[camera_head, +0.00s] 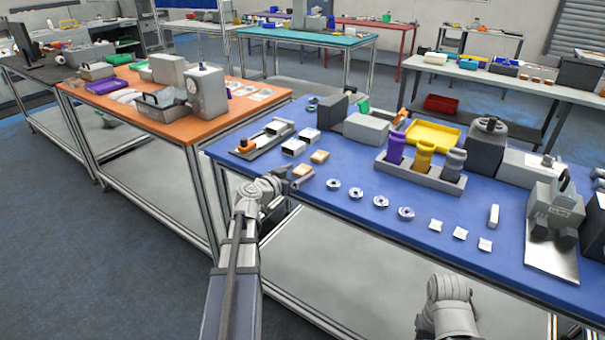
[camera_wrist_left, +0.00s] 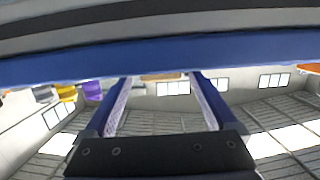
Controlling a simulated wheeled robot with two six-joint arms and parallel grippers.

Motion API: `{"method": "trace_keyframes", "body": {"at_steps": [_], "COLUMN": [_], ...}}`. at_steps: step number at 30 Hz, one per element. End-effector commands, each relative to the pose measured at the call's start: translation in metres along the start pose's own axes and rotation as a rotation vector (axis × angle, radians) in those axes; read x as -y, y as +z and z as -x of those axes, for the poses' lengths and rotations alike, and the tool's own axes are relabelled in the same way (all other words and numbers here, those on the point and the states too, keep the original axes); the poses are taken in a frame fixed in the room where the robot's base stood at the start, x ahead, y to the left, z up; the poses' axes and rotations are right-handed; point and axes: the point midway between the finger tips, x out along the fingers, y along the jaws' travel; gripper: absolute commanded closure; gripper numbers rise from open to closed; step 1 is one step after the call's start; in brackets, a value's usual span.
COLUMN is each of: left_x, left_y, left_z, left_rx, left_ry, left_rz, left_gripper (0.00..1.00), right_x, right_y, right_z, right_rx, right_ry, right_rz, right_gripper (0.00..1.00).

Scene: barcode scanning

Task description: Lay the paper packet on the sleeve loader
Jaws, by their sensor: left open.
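Two small tan packets lie on the blue table near its left front edge in the head view; the nearer one (camera_head: 302,170) is likely a paper packet, and the other (camera_head: 320,157) lies just behind it. A flat grey device with an orange part, likely the sleeve loader (camera_head: 262,139), sits at the table's left corner. My left gripper (camera_head: 298,179) is at the front edge, close to the nearer packet; contact cannot be told. Its fingers are spread with nothing between them in the left wrist view (camera_wrist_left: 160,82). My right gripper is out of view.
Two white open-ended boxes (camera_head: 293,147) stand between loader and packets. Several metal rings (camera_head: 381,201) and white pieces (camera_head: 460,233) line the front. A grey rack (camera_head: 420,175) holds bottles. A scanner-like grey machine (camera_head: 553,208) stands right.

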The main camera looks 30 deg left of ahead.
Motion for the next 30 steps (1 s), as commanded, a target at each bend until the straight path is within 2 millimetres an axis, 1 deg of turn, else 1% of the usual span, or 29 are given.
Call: {"method": "trace_keyframes", "body": {"at_steps": [1, 3, 5, 7, 12, 14, 30], "left_x": [0.003, 0.003, 0.002, 0.002, 0.002, 0.002, 0.002], "left_y": [0.002, 0.001, 0.001, 0.001, 0.000, 0.000, 0.000], "left_z": [-0.011, -0.022, -0.028, -0.030, -0.029, -0.029, -0.029], "left_rx": [0.000, 0.000, 0.000, 0.000, 0.000, 0.000, 0.000], "left_ry": [0.001, 0.000, 0.001, 0.000, -0.001, -0.001, -0.001], "left_rz": [0.000, 0.001, 0.001, 0.001, 0.001, 0.001, 0.000], "left_gripper": [0.09, 0.09, 0.09, 0.09, 0.09, 0.14, 0.75], "right_x": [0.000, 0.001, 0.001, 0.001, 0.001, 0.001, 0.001], "right_y": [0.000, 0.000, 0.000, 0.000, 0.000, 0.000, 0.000], "right_z": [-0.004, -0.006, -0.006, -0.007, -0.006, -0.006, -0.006], "right_rx": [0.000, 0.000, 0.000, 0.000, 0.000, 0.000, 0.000], "right_ry": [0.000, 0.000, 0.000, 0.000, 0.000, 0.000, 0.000], "right_rz": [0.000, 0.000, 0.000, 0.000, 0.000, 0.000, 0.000], "right_gripper": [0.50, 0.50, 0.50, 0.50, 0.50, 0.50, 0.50]}}
